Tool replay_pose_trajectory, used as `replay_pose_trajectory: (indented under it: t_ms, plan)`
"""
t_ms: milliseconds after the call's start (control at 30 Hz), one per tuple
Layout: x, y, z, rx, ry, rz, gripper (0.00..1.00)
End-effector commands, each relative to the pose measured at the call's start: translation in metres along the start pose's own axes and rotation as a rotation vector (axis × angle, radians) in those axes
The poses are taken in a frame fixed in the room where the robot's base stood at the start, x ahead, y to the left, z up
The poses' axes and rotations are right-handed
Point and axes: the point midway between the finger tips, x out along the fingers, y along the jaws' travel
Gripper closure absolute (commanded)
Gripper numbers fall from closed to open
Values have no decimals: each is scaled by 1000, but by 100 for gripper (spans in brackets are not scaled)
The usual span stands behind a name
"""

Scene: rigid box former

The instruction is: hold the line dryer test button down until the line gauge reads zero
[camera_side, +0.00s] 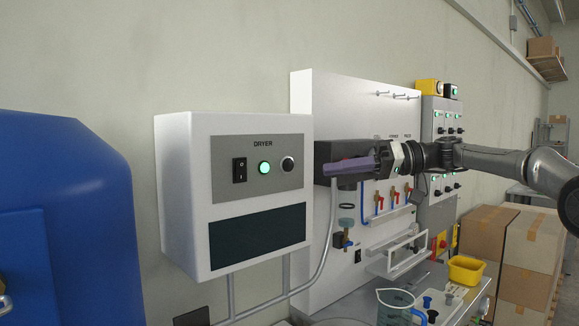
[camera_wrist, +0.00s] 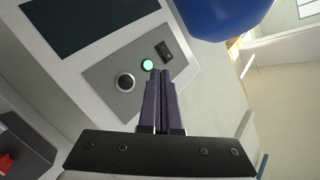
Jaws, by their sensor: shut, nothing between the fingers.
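The white dryer box (camera_side: 180,200) hangs on the wall, marked DRYER. Its grey panel carries a black rocker switch (camera_side: 240,170), a lit green light (camera_side: 265,168) and a round black button with a pale ring (camera_side: 288,165). The wrist view also shows the button (camera_wrist: 125,82), the green light (camera_wrist: 148,65) and the switch (camera_wrist: 163,51). My gripper (camera_side: 326,168) is shut and empty, with long purple fingers. In the side view its tips are right of the button and appear apart from it. I cannot make out a line gauge.
A white board (camera_side: 312,100) with red-handled valves (camera_side: 393,193) stands behind my gripper. A blue tank (camera_side: 70,210) is at the left. A clear jug (camera_side: 397,305) and yellow bin (camera_side: 466,269) are on the bench. Cardboard boxes (camera_side: 530,240) are stacked at right.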

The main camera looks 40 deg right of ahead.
Motion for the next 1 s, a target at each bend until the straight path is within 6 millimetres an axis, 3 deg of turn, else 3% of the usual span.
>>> replay_pose_trajectory:
  t_ms: [600, 1000]
  plan:
    - [49, 35, -35, 0, -1, -2, 100]
    - [61, 44, -44, 0, 0, 0, 100]
